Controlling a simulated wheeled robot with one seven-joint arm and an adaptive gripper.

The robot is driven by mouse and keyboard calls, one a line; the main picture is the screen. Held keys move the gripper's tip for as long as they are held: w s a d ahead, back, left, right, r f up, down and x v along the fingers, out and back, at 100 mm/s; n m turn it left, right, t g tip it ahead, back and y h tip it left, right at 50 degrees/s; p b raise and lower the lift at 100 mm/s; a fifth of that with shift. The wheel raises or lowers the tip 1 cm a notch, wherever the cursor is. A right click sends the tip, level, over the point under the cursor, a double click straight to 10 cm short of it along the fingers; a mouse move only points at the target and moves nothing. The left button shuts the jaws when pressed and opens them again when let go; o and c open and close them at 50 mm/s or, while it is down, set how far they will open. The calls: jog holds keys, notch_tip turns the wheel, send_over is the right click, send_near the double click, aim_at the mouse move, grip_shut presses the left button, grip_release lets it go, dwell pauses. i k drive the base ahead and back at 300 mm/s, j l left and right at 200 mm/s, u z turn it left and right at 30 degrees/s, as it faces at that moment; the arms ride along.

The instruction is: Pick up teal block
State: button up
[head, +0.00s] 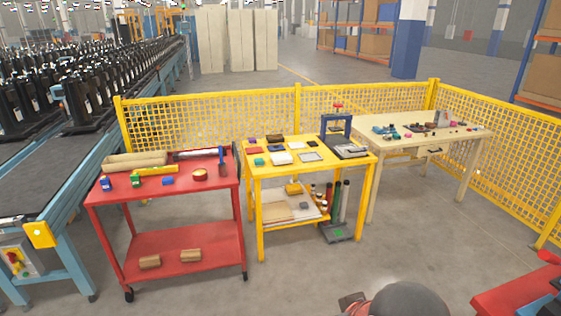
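A small flat teal block (259,162) lies on the left part of the yellow table (312,176), near its front edge. A dark red flat piece lies just behind it, and a grey-white piece is to its right. Small teal items (393,134) also show among the clutter on the beige table, too small to make out. A dark rounded part of my arm shows at the bottom edge. My gripper's fingers are not visible in this view.
A red cart (190,200) with rolls, tape and small blocks stands left of the yellow table. A blue press frame (336,124) stands at the yellow table's back right. Yellow mesh fencing (200,124) runs behind. The floor in front is clear; a red surface (520,292) is at bottom right.

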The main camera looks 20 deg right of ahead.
aim_at(258, 162)
jog(key=i+z, duration=0.1)
jog(key=i, duration=0.8)
jog(key=i+z, duration=0.1)
jog(key=i, duration=0.8)
jog(key=i+z, duration=0.1)
jog(key=i, duration=0.8)
jog(key=i+j+z, duration=0.1)
jog(key=i, duration=0.8)
jog(key=j, duration=0.1)
